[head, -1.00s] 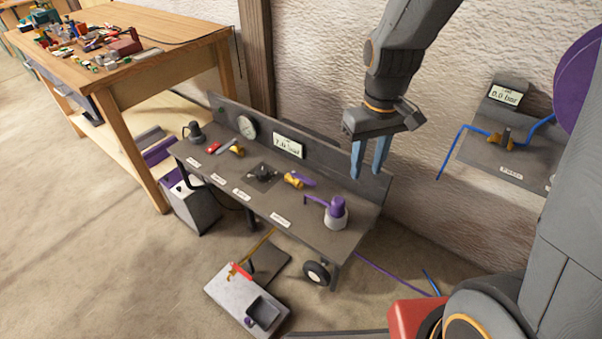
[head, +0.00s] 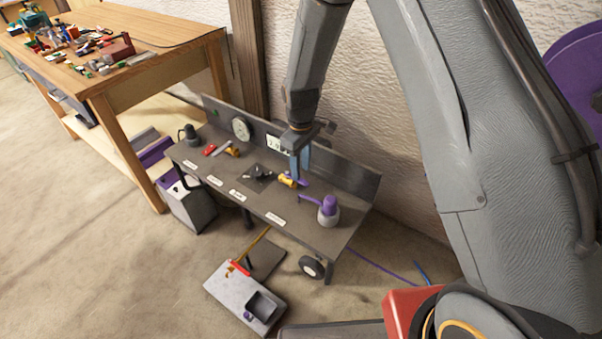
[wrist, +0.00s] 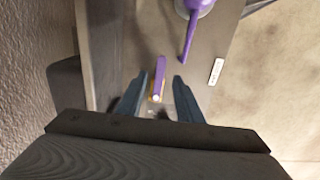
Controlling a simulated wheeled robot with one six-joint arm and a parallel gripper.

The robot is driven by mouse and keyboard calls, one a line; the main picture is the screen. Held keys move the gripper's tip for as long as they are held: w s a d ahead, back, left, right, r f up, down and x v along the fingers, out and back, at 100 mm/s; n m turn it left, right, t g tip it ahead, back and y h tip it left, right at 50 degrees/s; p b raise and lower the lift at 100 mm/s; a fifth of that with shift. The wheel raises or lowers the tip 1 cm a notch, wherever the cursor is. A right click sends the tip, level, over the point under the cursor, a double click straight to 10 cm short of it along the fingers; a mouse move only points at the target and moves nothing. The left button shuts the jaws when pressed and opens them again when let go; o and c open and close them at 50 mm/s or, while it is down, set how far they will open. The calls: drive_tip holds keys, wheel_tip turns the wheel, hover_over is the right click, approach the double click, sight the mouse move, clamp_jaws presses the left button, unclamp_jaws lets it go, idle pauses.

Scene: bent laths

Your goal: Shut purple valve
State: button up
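A small brass valve (head: 287,179) with a purple lever handle sits on the grey bench, right of a black fitting. In the wrist view its purple handle (wrist: 160,70) points away from the brass body, roughly in line with my fingers. My gripper (head: 300,166) is open and points down at the valve, partly covering its handle in the head view. In the wrist view the handle lies between the two blue fingers (wrist: 159,97), with a gap on each side. I cannot tell whether the fingertips are level with it.
A purple-topped fitting (head: 329,207) with a long purple lever stands to the right on the bench (head: 225,165). A red-handled valve (head: 210,150), another brass valve (head: 232,151) and a round gauge (head: 241,128) are left. The bench's back panel (head: 345,175) rises close behind my gripper.

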sight(301, 180)
drive_tip(key=shift+f+p, duration=0.3)
drive_tip(key=shift+f, duration=1.55)
drive_tip(key=shift+c, duration=0.2)
clamp_jaws()
